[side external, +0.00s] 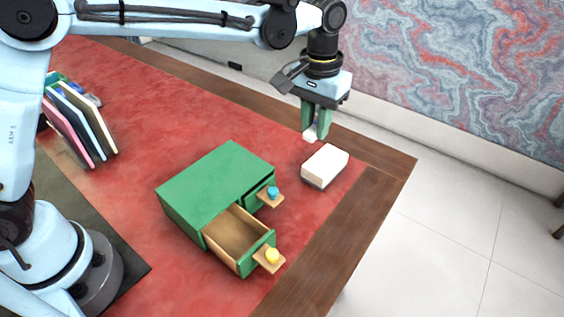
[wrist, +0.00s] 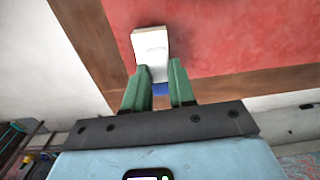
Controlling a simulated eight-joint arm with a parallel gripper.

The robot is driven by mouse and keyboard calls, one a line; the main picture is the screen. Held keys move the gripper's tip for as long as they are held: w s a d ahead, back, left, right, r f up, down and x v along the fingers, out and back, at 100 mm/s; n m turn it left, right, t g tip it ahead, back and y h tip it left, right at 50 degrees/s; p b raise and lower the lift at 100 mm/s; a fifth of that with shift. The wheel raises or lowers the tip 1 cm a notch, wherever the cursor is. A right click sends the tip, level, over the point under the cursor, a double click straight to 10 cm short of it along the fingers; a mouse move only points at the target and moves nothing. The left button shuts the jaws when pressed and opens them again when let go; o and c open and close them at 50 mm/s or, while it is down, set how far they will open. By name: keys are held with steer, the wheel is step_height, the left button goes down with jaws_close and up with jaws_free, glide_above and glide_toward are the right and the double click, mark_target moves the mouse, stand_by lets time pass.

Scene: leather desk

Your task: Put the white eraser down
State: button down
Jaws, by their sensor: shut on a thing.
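The white eraser (side external: 310,134) is between the fingertips of my gripper (side external: 317,124), which is shut on it. In the side view only its small white lower end shows below the green fingers. In the wrist view the white eraser (wrist: 157,74) shows between the fingers of my gripper (wrist: 158,84), with a blue part at its near end. The gripper points down above the far right part of the desk, just behind a white block (side external: 326,162). The white block also shows in the wrist view (wrist: 150,42), where it overlaps the eraser's far end.
A green cabinet (side external: 215,180) stands on the red desk top (side external: 150,125). Its yellow-knobbed drawer (side external: 238,235) is open and looks empty; its blue-knobbed drawer (side external: 265,197) is slightly open. Upright books (side external: 85,120) stand at left. The red area behind the cabinet is clear.

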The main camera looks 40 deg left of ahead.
steer(key=s+a, duration=0.1)
steer(key=s, duration=0.2)
glide_above(285, 148)
step_height(285, 148, down, 8)
steer(key=shift+r, duration=0.25)
steer(key=shift+f, duration=2)
steer(key=shift+f, duration=0.15)
steer(key=c, duration=0.9)
jaws_free()
steer(key=shift+c, duration=0.2)
